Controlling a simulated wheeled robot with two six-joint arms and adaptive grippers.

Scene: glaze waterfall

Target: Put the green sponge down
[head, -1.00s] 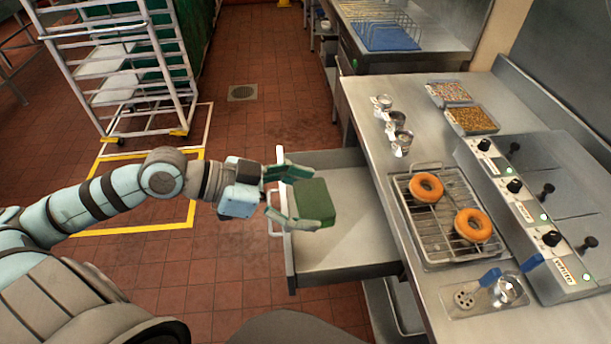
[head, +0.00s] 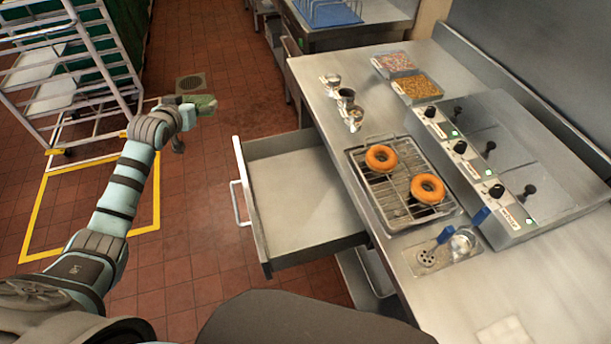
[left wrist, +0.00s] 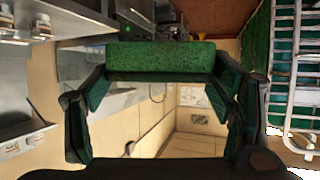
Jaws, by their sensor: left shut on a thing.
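The green sponge (left wrist: 160,57) is a dark green block held between the two fingers of my left gripper (left wrist: 158,78), seen in the left wrist view. In the head view the left gripper (head: 196,108) is small and partly hidden by its own wrist, with the green sponge (head: 205,101) at its tip. It is held out over the red tiled floor, to the left of and beyond the open drawer, apart from the counter. My right gripper is not in view.
The open metal drawer (head: 262,262) looks empty. The steel counter (head: 415,270) carries a wire rack (head: 372,185) with two doughnuts, small metal cups, topping trays and a fryer unit with knobs. A white wheeled rack (head: 45,60) stands at the far left.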

